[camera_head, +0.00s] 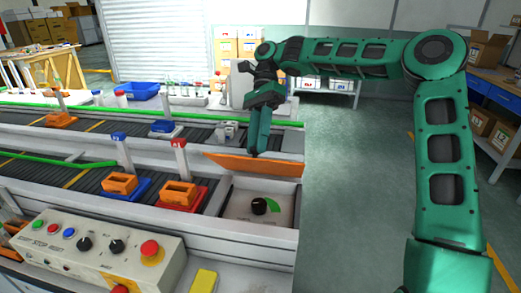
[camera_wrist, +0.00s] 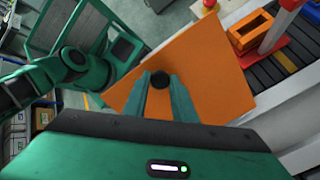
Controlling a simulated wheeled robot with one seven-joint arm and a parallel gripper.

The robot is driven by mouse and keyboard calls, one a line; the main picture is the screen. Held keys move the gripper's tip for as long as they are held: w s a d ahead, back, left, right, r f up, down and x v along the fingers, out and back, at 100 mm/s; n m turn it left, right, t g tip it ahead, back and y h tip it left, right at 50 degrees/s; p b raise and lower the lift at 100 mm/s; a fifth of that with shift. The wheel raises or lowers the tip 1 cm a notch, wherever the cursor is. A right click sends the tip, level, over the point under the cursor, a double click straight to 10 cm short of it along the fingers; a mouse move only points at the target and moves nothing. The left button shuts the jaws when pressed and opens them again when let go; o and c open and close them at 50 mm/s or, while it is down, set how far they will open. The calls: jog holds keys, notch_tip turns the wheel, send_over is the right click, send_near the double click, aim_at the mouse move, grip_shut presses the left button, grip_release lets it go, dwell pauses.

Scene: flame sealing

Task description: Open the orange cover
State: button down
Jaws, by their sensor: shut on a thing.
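The orange cover (camera_head: 254,164) is a flat panel, raised and tilted at the right end of the conveyor bench in the head view. Below and in front of it is an open recess (camera_head: 240,207) with a black knob (camera_head: 259,206) and a green dial marking. My gripper (camera_head: 257,150) comes down onto the cover from above. In the wrist view the cover (camera_wrist: 212,85) fills the middle, and my gripper (camera_wrist: 160,82) is shut on the cover's round black knob (camera_wrist: 160,80).
Left of the recess stand a red tray (camera_head: 181,194) and a blue tray (camera_head: 123,187) with orange blocks on the conveyor. A control panel (camera_head: 95,247) with buttons lies in front. A yellow block (camera_head: 204,280) sits near the front edge.

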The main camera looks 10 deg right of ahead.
jog(key=shift+w+d+r+g+y, duration=0.2)
jog(key=shift+w+g, duration=0.15)
jog(key=shift+w, duration=0.2)
jog(key=shift+w+d+r+g+y, duration=0.1)
jog(key=shift+w+d+r+g, duration=0.15)
jog(key=shift+w, duration=0.25)
jog(key=shift+w+d+r+g+y, duration=0.1)
jog(key=shift+w+d+r+g, duration=0.05)
jog(key=shift+w+g, duration=0.35)
jog(key=c, duration=1.5)
grip_release()
jog(key=shift+w, duration=0.15)
jog(key=shift+o, duration=0.2)
jog(key=shift+r, duration=0.1)
jog(key=s+a+r, duration=0.7)
jog(key=a+r, duration=0.2)
jog(key=r, duration=0.1)
jog(key=shift+r, duration=0.4)
